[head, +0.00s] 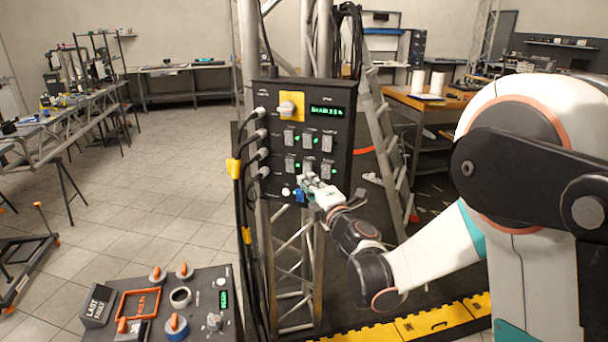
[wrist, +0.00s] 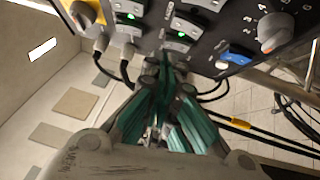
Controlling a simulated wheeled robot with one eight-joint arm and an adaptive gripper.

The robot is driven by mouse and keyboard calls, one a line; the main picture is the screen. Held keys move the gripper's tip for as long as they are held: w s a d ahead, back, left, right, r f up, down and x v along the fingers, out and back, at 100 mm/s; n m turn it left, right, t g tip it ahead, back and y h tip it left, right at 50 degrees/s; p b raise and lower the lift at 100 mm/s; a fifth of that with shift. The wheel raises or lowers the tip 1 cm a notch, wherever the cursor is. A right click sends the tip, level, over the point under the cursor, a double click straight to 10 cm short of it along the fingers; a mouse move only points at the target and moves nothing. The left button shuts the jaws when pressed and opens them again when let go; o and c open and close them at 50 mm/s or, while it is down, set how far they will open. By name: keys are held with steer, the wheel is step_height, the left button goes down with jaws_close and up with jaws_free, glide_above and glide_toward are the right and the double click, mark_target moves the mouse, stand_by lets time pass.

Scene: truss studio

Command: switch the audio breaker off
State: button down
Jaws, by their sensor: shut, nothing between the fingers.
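The black breaker panel (head: 340,150) is mounted on the truss in the middle of the head view. It carries two rows of small breaker switches, among them an upper-row breaker (head: 308,141) and a lower-left breaker (head: 290,164), with green lights beside them. Their labels are too small to read, so I cannot tell which is audio. My gripper (head: 312,181) is shut and empty at the panel's lower part, partly covering the lower row. In the wrist view its teal fingertips (wrist: 165,62) are together just below a breaker (wrist: 176,43) with a lit green lamp; I cannot tell whether they touch.
The panel also has a rotary knob on a yellow plate (head: 291,106), a green display (head: 326,111) and a blue part (head: 299,196). Black cables (head: 246,150) hang at its left. A ladder (head: 385,140) stands behind; a control console (head: 160,310) is at lower left.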

steer(key=v, duration=0.3)
steer(key=r+v, duration=0.1)
steer(key=v, duration=0.1)
steer(key=shift+s+p, duration=0.35)
steer(key=shift+p, duration=0.05)
steer(key=s+d+r+m+g+h, duration=0.1)
steer(key=s+d+r+m+h, duration=0.3)
steer(key=d+m, duration=0.4)
steer(key=s+d+r+m+h, duration=0.2)
steer(key=s+d+m+h, duration=0.25)
steer(key=d+m, duration=0.35)
steer(key=s+d+f+m+g, duration=0.1)
steer(key=s+f+m+g, duration=0.3)
steer(key=s, duration=0.8)
steer(key=s+d+f+m+g, duration=0.1)
steer(key=s+f+m+g, duration=0.3)
steer(key=s, duration=0.8)
steer(key=shift+s+d+f+g, duration=0.4)
steer(key=shift+f+g, duration=0.1)
steer(key=shift+f, duration=0.5)
